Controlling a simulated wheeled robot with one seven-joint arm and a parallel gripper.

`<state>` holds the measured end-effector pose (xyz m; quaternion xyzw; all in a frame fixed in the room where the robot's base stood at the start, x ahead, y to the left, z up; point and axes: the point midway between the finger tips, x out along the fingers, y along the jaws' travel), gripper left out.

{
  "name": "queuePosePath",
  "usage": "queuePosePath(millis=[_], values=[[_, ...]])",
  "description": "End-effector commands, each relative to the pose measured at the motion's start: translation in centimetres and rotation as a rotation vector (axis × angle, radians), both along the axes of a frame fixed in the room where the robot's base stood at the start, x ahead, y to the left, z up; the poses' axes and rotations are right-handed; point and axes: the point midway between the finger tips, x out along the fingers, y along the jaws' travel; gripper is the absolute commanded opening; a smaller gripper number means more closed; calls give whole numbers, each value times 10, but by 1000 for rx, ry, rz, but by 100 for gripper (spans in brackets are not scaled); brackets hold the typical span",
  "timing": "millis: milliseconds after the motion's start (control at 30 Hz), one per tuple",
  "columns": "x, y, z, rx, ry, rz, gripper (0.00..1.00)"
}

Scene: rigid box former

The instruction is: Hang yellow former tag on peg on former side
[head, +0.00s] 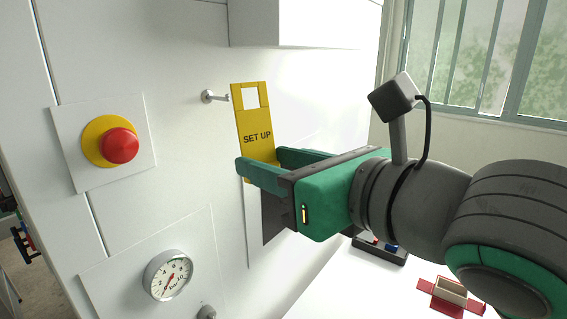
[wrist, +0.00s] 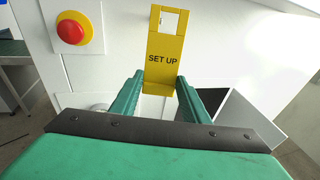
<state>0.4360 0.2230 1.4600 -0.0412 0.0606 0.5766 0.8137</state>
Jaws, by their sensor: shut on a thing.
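The yellow tag (head: 257,139) reads "SET UP" and has a square window near its top. My gripper (head: 259,170) is shut on its lower part and holds it roughly upright in front of the white former side (head: 190,190). In the wrist view the tag (wrist: 166,48) stands up between the two green fingers (wrist: 160,93). The metal peg (head: 209,97) sticks out from the former side, with its tip beside the tag's upper left edge. I cannot tell the depth gap between peg and tag.
A red stop button (head: 119,146) on a yellow ring is left of the peg. A round gauge (head: 168,276) sits below. A white housing (head: 300,22) juts out above the tag. A dark tray (head: 381,250) and a red-flapped box (head: 450,292) lie lower right.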

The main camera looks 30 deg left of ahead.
Motion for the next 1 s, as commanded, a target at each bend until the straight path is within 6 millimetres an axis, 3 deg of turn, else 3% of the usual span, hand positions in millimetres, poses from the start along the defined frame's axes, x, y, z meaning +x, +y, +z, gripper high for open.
queuePosePath(millis=[1000], values=[[4, 51, -5, 0, 0, -1, 20]])
